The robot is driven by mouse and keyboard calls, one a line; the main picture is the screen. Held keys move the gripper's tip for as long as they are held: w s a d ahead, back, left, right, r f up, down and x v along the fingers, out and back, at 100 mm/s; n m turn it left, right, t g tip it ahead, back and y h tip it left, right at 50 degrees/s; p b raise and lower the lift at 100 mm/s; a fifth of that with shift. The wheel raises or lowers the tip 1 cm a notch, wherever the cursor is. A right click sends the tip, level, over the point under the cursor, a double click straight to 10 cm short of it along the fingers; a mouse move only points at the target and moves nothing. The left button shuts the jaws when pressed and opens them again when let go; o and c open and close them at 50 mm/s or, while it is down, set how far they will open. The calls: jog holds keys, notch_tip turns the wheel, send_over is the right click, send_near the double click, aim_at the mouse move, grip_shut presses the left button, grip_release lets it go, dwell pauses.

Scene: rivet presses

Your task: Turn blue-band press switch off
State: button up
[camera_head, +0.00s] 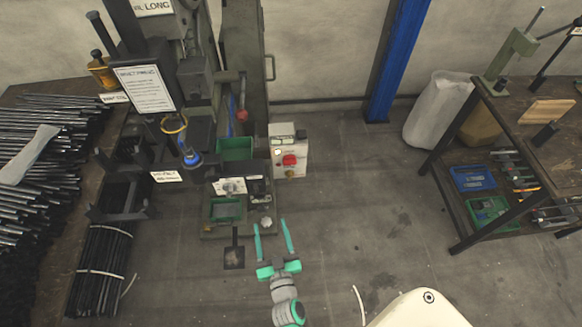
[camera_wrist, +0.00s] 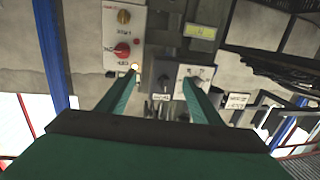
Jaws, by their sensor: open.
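The press (camera_head: 196,85) stands at the left in the head view, with a blue ring-like part (camera_head: 191,158) low on its front. A pale switch box (camera_head: 289,152) with a red knob (camera_head: 289,160) is at its right. In the wrist view the box (camera_wrist: 110,35) shows a red knob (camera_wrist: 122,50) and a brass-coloured knob (camera_wrist: 124,16). A second panel (camera_head: 231,187) carries a dial; the wrist view shows a dark knob (camera_wrist: 166,84) there. I cannot tell which switch goes with the blue band. My gripper (camera_head: 272,223) is open and empty, in front of the boxes and apart from them.
Black rods (camera_head: 40,150) cover the table at the left. A workbench (camera_head: 545,140) with blue and green bins below stands at the right. A blue post (camera_head: 397,60) and a white sack (camera_head: 437,108) are at the back. The middle floor (camera_head: 360,200) is clear.

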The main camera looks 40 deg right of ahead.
aim_at(290, 165)
jog(key=w+d, duration=0.5)
jog(key=d, duration=0.1)
jog(key=w+d+m+h, duration=0.1)
jog(key=w+d, duration=0.4)
jog(key=d, duration=0.2)
jog(key=w+d+h, duration=0.1)
jog(key=w+d, duration=0.5)
jog(key=shift+w+d+g, duration=0.1)
jog(key=shift+d+g, duration=0.2)
jog(key=shift+d, duration=0.05)
jog(key=c, duration=1.1)
